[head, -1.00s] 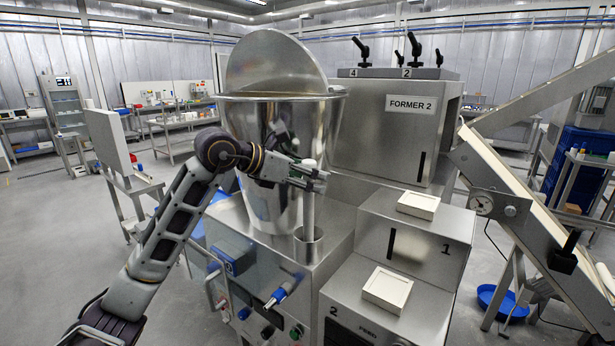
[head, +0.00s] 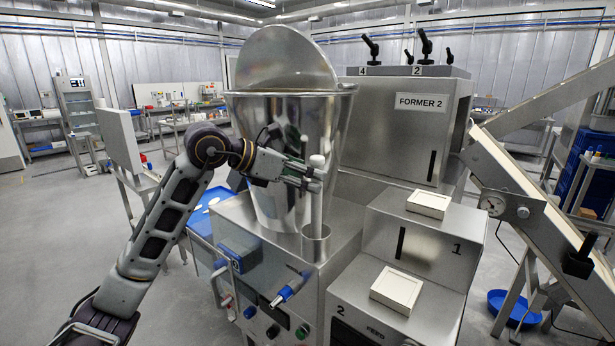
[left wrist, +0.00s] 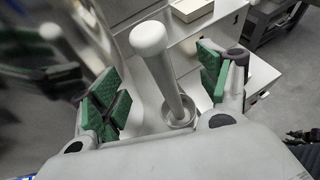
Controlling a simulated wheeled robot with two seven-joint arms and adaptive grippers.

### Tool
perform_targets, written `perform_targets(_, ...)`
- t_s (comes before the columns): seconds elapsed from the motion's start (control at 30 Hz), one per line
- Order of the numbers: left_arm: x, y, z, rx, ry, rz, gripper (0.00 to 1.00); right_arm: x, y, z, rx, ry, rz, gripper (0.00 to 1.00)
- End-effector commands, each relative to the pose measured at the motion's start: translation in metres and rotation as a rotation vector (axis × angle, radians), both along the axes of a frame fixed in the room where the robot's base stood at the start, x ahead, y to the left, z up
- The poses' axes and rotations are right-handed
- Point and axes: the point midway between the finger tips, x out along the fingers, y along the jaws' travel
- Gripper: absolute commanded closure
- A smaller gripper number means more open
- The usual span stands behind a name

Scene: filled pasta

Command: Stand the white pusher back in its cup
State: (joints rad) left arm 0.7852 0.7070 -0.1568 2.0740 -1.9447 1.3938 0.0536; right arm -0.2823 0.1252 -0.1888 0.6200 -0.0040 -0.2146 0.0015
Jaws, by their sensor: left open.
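The white pusher (head: 316,195) stands near upright, its lower end inside the metal cup (head: 316,244) on the machine top. In the left wrist view the rounded head of the pusher (left wrist: 149,39) is nearest, and its shaft runs down into the cup (left wrist: 181,109). My left gripper (head: 312,178) is at the upper shaft, below the head. In the left wrist view its green-padded fingers (left wrist: 158,83) are wide apart, with clear gaps to the pusher. My right gripper is not in view.
The shiny steel hopper (head: 283,150) stands close behind and left of the pusher, mirroring the gripper. The Former 2 housing (head: 400,130) and stepped blocks with two pale square plates (head: 396,289) are to the right. A sloping conveyor (head: 530,190) lies further right.

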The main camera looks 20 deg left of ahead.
Motion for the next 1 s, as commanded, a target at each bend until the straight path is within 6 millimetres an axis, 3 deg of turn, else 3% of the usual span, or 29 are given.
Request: perform_targets(1.0, -0.028, 0.024, -0.002, 0.000, 0.001, 0.001, 0.24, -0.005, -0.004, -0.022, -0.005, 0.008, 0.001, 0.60)
